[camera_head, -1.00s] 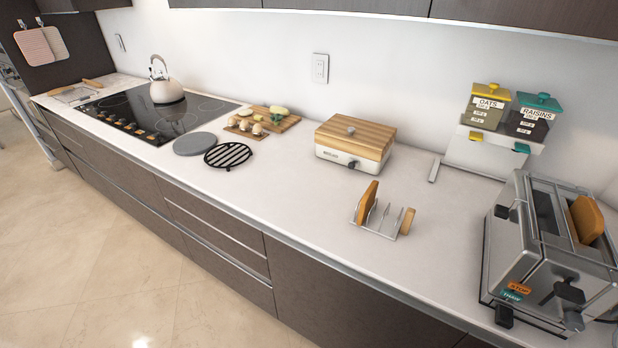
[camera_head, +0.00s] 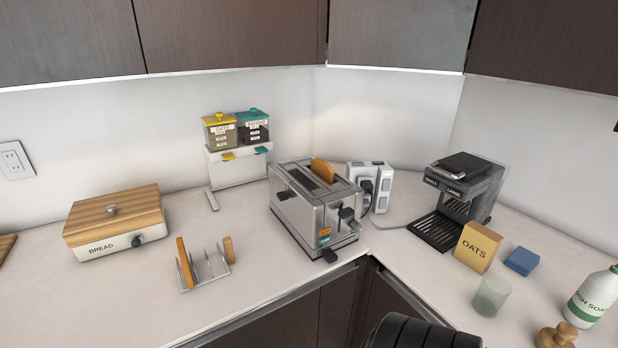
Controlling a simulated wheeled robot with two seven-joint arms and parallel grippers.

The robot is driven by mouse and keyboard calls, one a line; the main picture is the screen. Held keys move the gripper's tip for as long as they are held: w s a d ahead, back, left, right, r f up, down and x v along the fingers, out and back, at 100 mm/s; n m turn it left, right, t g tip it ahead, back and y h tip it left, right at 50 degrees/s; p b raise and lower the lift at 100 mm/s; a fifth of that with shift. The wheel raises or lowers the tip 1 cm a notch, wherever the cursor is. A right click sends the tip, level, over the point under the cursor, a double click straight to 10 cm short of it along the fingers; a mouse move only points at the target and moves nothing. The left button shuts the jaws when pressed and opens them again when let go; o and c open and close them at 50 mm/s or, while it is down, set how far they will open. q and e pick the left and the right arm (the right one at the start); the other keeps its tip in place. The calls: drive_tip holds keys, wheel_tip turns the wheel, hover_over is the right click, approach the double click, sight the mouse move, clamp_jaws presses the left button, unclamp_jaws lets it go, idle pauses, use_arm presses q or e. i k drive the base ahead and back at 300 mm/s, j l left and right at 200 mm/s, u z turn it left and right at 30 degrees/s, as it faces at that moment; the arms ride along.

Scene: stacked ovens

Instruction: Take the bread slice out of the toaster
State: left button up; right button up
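The steel toaster (camera_head: 310,218) stands on the counter near the corner, with its levers on the side facing right and front. One bread slice (camera_head: 323,170) sticks up out of its rear slot. The front slot looks dark, and I see no bread in it. A wire toast rack (camera_head: 207,268) to the left of the toaster holds a bread slice (camera_head: 185,262) at its left end and another (camera_head: 228,250) at its right end. Neither of my grippers is in view. A dark ribbed part at the bottom edge seems to be one of mine.
A bread box (camera_head: 115,222) stands at left. A dispenser stand (camera_head: 239,168) is behind the toaster. Counter in front of the bread box is clear.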

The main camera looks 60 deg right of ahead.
sight(323, 170)
drive_tip(key=z, duration=1.85)
drive_tip(key=k+j+z, duration=0.1)
drive_tip(key=z, duration=0.2)
drive_tip(key=k+l, duration=0.05)
